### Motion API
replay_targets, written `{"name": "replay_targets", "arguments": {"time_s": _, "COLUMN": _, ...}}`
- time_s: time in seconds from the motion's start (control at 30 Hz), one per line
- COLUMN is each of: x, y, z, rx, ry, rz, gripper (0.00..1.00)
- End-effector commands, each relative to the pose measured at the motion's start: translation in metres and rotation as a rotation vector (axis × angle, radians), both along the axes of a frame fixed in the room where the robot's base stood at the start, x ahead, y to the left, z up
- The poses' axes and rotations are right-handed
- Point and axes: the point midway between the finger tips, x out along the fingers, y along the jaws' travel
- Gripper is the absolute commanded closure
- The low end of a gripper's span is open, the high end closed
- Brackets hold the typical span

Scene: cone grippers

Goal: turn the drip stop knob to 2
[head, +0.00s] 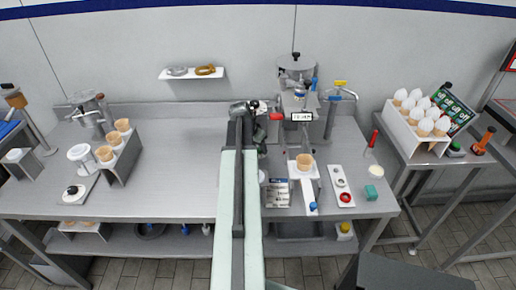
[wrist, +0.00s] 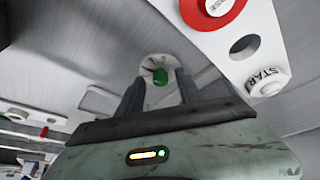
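A small green knob (wrist: 160,76) sits on a round pale dial plate (wrist: 150,62) in the wrist view. A little red shows beside it, but no number on the dial is readable. My gripper (wrist: 159,78) is open, with its two dark fingers on either side of the knob and a visible gap on each side. I cannot tell how far the fingertips are from the dial. In the head view my gripper (head: 258,108) is at the machine's left side, and my arm hides the knob there.
A white panel in the wrist view bears a red ring button (wrist: 214,10) and a START button (wrist: 267,82), close right of my gripper. In the head view the steel machine (head: 295,70), a cone on its stand (head: 304,162) and a cone rack (head: 122,158) stand on the bench.

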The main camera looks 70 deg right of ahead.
Motion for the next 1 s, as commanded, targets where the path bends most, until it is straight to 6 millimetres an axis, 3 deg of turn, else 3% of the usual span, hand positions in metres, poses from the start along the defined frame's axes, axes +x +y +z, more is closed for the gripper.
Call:
{"name": "replay_targets", "arguments": {"time_s": 0.27, "x": 0.001, "y": 0.004, "z": 0.013, "rx": -0.001, "ry": -0.001, "rz": 0.0, "gripper": 0.57}}
{"name": "replay_targets", "arguments": {"time_s": 0.63, "x": 0.009, "y": 0.026, "z": 0.073, "rx": 0.0, "ry": 0.0, "rz": 0.001, "gripper": 0.57}}
{"name": "replay_targets", "arguments": {"time_s": 1.0, "x": 0.01, "y": 0.028, "z": 0.072, "rx": 0.0, "ry": 0.0, "rz": 0.0, "gripper": 0.57}}
